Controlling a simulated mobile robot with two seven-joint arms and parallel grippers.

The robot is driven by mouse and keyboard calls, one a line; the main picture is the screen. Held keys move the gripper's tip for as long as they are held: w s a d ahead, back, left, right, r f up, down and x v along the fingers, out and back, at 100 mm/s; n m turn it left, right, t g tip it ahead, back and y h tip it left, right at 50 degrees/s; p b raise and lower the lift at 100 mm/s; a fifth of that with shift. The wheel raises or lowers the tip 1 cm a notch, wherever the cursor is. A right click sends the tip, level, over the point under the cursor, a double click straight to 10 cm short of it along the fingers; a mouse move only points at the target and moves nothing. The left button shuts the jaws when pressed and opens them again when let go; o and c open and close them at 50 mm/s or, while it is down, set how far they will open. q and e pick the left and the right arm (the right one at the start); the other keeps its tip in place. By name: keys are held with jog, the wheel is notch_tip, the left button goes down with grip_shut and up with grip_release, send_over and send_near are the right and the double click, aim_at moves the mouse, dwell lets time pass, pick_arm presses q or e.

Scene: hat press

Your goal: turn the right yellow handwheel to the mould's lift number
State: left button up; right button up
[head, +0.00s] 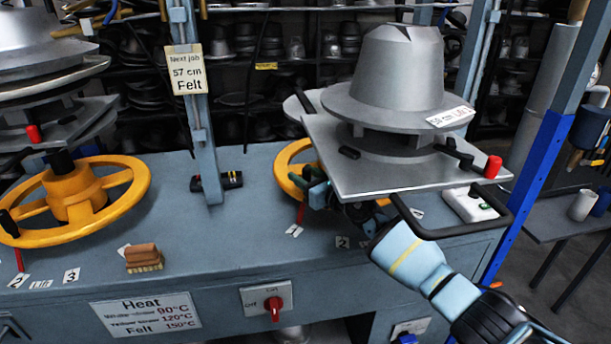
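The right yellow handwheel (283,168) lies under the right press plate (355,170); only its left rim and a bit at the right show. The grey hat mould (397,75) stands on that plate, with a white tag (450,117) reading "58 cm" and a last word that looks like "Lift", its number unclear. A red pointer (300,212) hangs by the wheel's left front, near a small tag (293,231). A tag marked 2 (342,242) lies further right. My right gripper (313,186) is at the wheel's front rim under the plate; its fingers are partly hidden. My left gripper is not in view.
A black bar handle (450,232) loops out at the plate's right front, close over my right arm. The left press has another yellow handwheel (75,200). A brush (143,258) lies on the bench (215,240), whose middle is mostly clear. A blue post (525,190) stands right.

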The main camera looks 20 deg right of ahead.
jog(key=shift+d, duration=0.1)
jog(key=shift+s+d+r+p, duration=0.1)
jog(key=shift+s+d+p, duration=0.1)
jog(key=shift+s+p, duration=0.2)
jog(key=p+v, duration=0.2)
jog(key=v, duration=0.3)
jog(key=shift+s, duration=0.25)
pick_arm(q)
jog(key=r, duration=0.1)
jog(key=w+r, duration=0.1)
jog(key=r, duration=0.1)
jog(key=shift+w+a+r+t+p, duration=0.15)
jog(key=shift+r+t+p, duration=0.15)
pick_arm(e)
jog(key=shift+s+d, duration=0.25)
jog(key=shift+s, duration=0.4)
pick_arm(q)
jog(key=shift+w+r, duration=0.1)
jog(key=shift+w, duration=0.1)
